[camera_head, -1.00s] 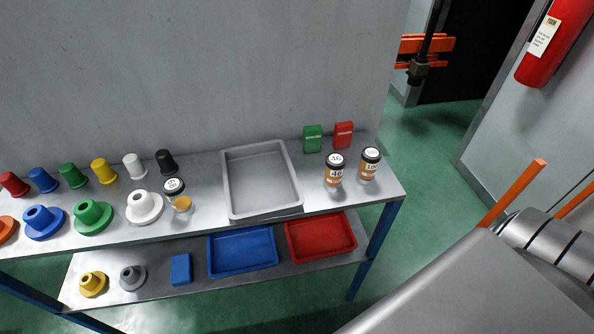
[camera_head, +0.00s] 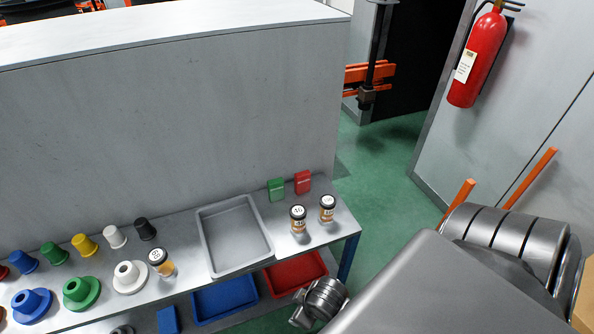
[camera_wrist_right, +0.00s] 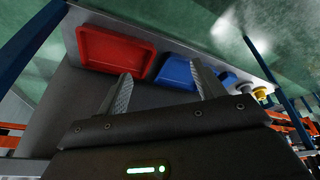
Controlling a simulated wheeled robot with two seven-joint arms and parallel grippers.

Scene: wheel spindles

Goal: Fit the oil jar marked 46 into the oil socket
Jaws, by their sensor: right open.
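The jar that looks marked 46 (camera_head: 298,219) stands upright on the right part of the bench top, with a dark-rimmed white lid and an orange-brown body. A similar jar (camera_head: 327,208) stands just right of it, and a third (camera_head: 161,263) stands left of the grey tray; their numbers are hard to read. I cannot make out an oil socket. My right gripper (camera_wrist_right: 160,72) is open and empty in the wrist view, facing the lower-shelf trays. In the head view part of my right arm shows below the bench's right end. My left gripper is not in view.
An empty grey tray (camera_head: 204,237) lies left of the jar. Green (camera_head: 276,189) and red (camera_head: 303,182) boxes stand behind it. Coloured spindles and cones line the left. The lower shelf holds blue (camera_head: 226,299) and red (camera_head: 294,273) trays. A wall rises behind the bench.

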